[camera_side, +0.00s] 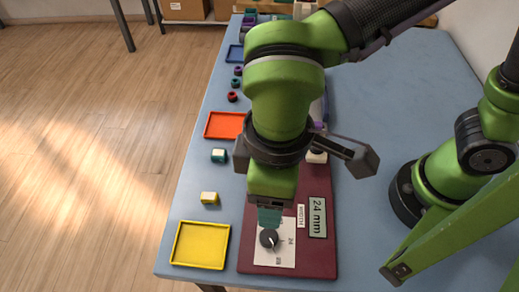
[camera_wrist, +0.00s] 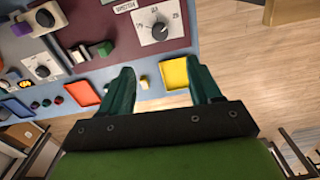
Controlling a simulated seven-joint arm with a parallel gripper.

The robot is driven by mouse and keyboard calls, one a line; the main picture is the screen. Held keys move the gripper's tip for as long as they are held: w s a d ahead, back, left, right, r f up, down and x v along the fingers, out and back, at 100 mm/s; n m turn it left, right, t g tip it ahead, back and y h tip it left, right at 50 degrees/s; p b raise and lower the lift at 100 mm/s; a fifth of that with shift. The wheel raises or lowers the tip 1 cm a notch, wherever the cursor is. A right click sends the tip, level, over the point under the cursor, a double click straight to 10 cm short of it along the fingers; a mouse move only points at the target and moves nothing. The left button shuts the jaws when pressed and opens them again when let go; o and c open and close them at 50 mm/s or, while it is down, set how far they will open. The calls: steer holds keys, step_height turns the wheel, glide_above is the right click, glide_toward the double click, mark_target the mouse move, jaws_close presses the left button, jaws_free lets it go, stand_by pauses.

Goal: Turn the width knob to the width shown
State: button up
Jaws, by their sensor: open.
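The width knob (camera_side: 268,239) is a dark round knob with a white pointer on a white dial plate, set in a maroon panel (camera_side: 323,262). Beside it a WIDTH label (camera_side: 302,216) and a display (camera_side: 318,217) reading 24 mm show. In the wrist view the knob (camera_wrist: 160,31) lies beyond the fingertips; its dial numbers are too small to read surely. My gripper (camera_side: 269,219) is over the panel, close to the knob in the side view. In the wrist view my gripper (camera_wrist: 160,66) has its teal fingers apart with nothing held between them.
A yellow tray (camera_side: 175,245) and an orange tray (camera_side: 205,125) lie left of the panel, with small blocks (camera_side: 209,198) (camera_side: 218,155) near them. Another dial (camera_wrist: 42,71) shows in the wrist view. The blue table's (camera_side: 405,80) far right part is clear.

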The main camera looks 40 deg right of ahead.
mark_target(270, 236)
step_height(270, 236, down, 16)
steer(key=shift+r, duration=0.1)
stand_by(0.4)
steer(key=c, duration=1)
